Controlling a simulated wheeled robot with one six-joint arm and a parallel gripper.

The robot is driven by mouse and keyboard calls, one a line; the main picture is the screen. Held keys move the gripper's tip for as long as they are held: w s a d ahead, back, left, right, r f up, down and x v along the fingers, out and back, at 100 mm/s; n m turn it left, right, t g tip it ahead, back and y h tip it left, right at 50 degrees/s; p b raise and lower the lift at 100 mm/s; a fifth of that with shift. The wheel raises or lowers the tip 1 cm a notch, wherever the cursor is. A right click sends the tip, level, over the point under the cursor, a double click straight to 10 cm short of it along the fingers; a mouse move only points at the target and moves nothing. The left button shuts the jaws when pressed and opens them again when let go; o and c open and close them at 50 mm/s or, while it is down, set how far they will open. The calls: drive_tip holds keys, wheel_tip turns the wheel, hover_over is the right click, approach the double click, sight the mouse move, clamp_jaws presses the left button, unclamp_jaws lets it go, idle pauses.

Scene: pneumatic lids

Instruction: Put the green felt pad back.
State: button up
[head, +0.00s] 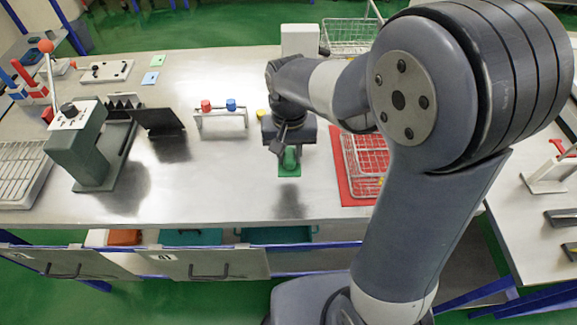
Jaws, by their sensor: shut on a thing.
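The green felt pad (289,171) shows as a small bright green square on the metal bench top, near its front edge. A darker green rounded piece (290,158) stands out in front of it, overlapping it in the picture. My gripper (289,149) points down right over the pad and is shut on the green rounded piece. I cannot tell whether that piece touches the pad or is joined to it. The fingertips are mostly hidden by the wrist.
A rack (220,122) with red and blue knobs stands to the left. A dark open lid (160,118) and a green-grey press (82,145) are further left. A wire basket on a red mat (352,190) is close on the right. Flat blue (150,78) and pale green (157,60) squares lie at the back left.

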sight(289, 153)
wheel_tip(289, 153, down, 7)
drive_tip(key=o, duration=1)
drive_tip(key=shift+c, duration=0.2)
wheel_tip(289, 153, up, 12)
drive_tip(key=shift+r, duration=0.1)
idle(0.3)
